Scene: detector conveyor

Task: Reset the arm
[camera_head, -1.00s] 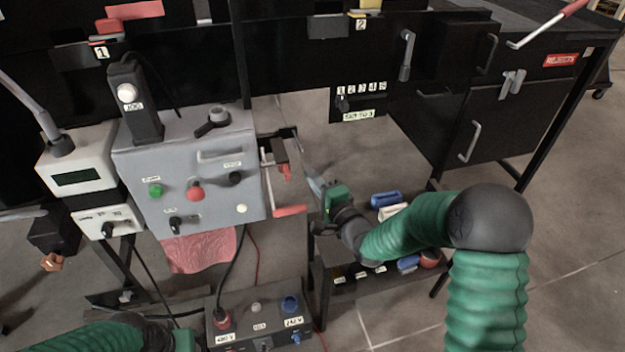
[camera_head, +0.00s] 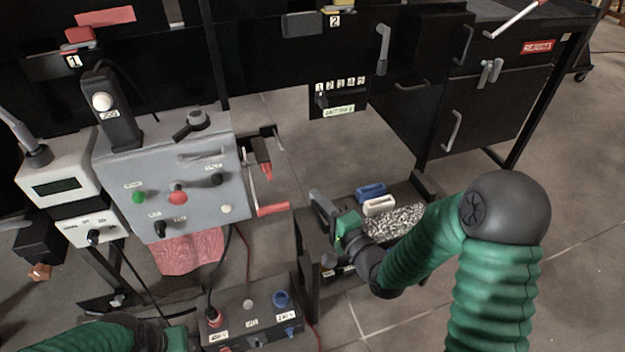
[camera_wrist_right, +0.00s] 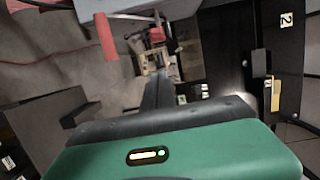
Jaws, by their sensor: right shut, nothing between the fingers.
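My right arm comes in from the right in the head view. Its green and black gripper (camera_head: 322,205) is over the left end of a low black cart, pointing up and left, just right of the red crank handle (camera_head: 272,209) on the grey control box. The gripper is shut with nothing in it. In the right wrist view the dark fingers (camera_wrist_right: 160,92) point away from the camera, and the red handle (camera_wrist_right: 107,38) shows at upper left. My left arm shows only in part at the bottom left of the head view; its fingertips are not visible.
The grey control box (camera_head: 190,165) with buttons stands at left. The low cart holds a blue block (camera_head: 371,190), a white block (camera_head: 379,206) and a speckled surface (camera_head: 396,222). A socket box (camera_head: 250,318) sits at bottom centre. Black cabinets (camera_head: 425,130) stand behind; open floor lies right.

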